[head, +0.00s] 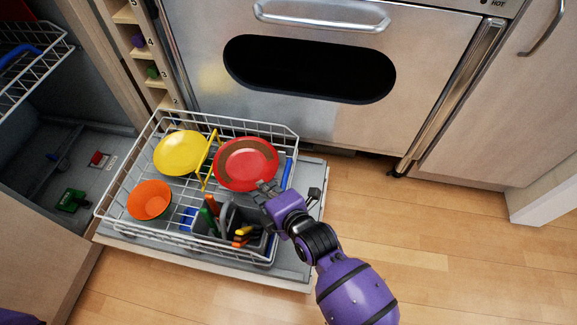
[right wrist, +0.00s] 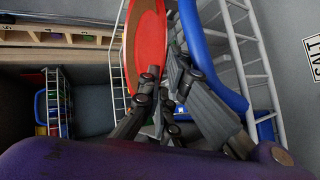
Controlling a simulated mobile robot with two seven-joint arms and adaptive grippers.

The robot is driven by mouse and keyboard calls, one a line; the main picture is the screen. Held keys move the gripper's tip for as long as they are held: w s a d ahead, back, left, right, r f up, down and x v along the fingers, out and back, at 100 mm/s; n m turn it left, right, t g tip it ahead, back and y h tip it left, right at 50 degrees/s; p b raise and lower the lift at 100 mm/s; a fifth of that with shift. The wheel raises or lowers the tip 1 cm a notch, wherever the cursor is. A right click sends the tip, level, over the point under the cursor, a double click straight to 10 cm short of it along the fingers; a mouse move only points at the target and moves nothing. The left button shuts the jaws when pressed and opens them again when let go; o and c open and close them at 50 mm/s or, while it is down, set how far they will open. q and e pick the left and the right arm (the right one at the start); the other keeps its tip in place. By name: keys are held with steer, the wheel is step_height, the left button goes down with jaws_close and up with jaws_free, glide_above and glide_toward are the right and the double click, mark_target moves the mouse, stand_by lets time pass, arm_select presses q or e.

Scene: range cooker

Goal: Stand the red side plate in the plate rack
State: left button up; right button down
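The red side plate (head: 245,163) shows its face with a brown smear, at the right back of the pulled-out dishwasher basket. In the right wrist view the plate (right wrist: 146,40) appears narrow and steeply angled. A slim yellow rack-like frame (head: 208,160) stands just left of it. My right gripper (head: 268,190) is at the plate's near edge. Its fingers (right wrist: 167,75) are close to the plate's lower edge, one overlapping it in the picture. Whether they grip it cannot be told. My left gripper is out of view.
The wire basket (head: 112,190) also holds a yellow plate (head: 178,152), an orange bowl (head: 150,200) and a grey cutlery holder (head: 228,222) with coloured handles. A blue bar (right wrist: 212,65) lies close right of my fingers. The range cooker (head: 310,70) stands behind; floor at right is clear.

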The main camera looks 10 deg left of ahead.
steer(key=c, duration=2.3)
jaws_free()
steer(key=shift+s+d+f, duration=0.15)
steer(key=shift+f, duration=0.15)
steer(key=shift+o, duration=0.2)
steer(key=shift+f, duration=0.1)
steer(key=r+p+v, duration=0.1)
steer(key=p+v, duration=0.4)
steer(key=v, duration=0.7)
steer(key=shift+r, duration=0.4)
